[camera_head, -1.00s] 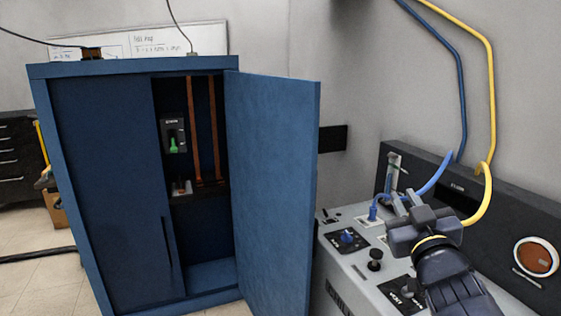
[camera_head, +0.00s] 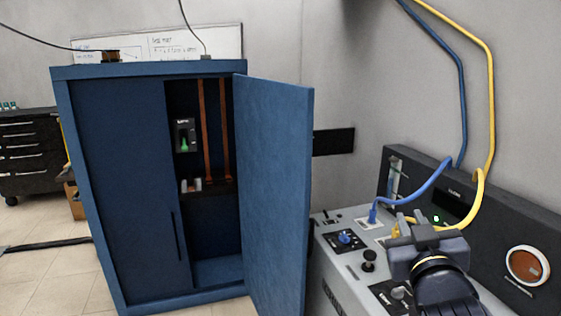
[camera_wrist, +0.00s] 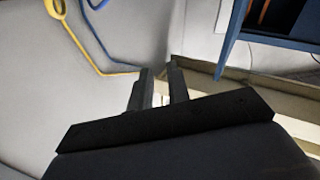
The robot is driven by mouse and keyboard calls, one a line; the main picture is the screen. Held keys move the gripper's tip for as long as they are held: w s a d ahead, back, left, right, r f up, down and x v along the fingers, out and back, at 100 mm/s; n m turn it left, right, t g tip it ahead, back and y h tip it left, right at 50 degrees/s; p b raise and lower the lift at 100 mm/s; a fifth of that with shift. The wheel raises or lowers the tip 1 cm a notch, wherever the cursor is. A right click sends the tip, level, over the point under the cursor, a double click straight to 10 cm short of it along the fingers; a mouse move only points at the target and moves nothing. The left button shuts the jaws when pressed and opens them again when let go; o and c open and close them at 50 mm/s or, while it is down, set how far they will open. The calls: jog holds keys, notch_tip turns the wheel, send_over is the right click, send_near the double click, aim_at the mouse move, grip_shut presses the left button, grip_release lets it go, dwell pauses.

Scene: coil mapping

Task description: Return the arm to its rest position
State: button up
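My gripper (camera_head: 416,222) is above the grey control console at the right in the head view. In the wrist view, its two dark fingers (camera_wrist: 160,70) stand a little apart with bare background between them. I see nothing held. My dark wrist and forearm run down to the bottom edge of the head view and hide part of the console. The yellow cable (camera_head: 478,192) and the blue cable (camera_head: 432,180) come down behind the gripper. The yellow cable's lower end is beside the fingers in the picture, partly hidden; contact cannot be told.
The console (camera_head: 345,268) carries knobs and a blue plug (camera_head: 373,214). Floor shows at left.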

jog(key=shift+a+f, duration=0.1)
jog(key=shift+f, duration=0.3)
